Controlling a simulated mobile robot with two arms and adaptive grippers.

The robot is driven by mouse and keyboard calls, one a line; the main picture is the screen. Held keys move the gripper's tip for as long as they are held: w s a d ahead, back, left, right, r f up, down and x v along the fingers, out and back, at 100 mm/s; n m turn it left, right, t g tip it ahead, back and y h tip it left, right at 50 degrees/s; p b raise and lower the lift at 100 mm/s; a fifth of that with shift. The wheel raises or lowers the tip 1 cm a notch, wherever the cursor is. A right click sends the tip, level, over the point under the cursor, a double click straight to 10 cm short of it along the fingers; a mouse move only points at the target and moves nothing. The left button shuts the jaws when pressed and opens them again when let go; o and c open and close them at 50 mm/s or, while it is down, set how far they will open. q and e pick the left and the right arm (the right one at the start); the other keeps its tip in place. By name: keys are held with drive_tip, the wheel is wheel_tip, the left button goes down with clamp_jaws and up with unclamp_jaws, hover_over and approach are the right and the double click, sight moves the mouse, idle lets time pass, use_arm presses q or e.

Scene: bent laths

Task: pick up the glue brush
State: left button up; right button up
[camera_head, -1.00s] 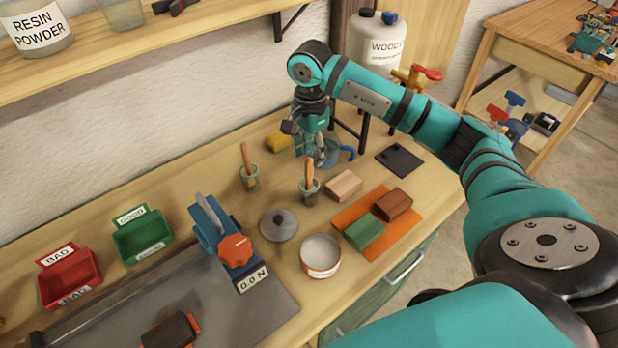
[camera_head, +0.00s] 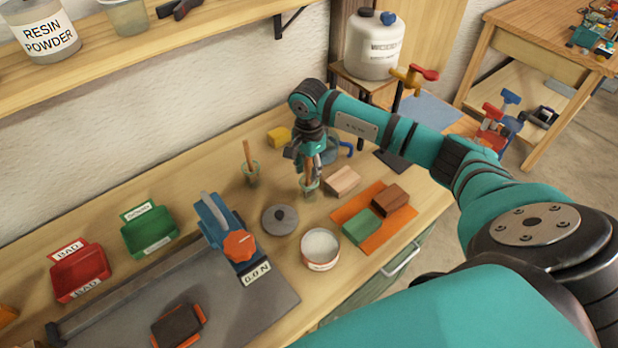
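Two small greenish cups hold upright wooden handles, and either could be the glue brush. The left cup (camera_head: 251,180) has a bare handle (camera_head: 247,155) standing clear. The right cup (camera_head: 308,191) holds the other handle (camera_head: 309,171), partly covered by my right gripper (camera_head: 309,167). My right gripper points down from above with its fingers around or beside this handle, just over the cup. Whether the fingers touch it is too small to tell. The brush heads are hidden in the cups. My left gripper is out of view.
Close by are a wooden block (camera_head: 342,180), a round grey lid (camera_head: 280,221), an open white pot (camera_head: 320,246) and a yellow block (camera_head: 279,136). A blue-handled item (camera_head: 346,147) stands behind the gripper. An orange mat (camera_head: 372,243) carries green and brown blocks.

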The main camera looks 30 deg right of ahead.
clamp_jaws()
wheel_tip(320, 180, up, 9)
drive_tip(key=b, duration=0.3)
drive_tip(key=shift+f, duration=0.1)
drive_tip(key=shift+r+b, duration=0.3)
drive_tip(key=shift+r, duration=0.35)
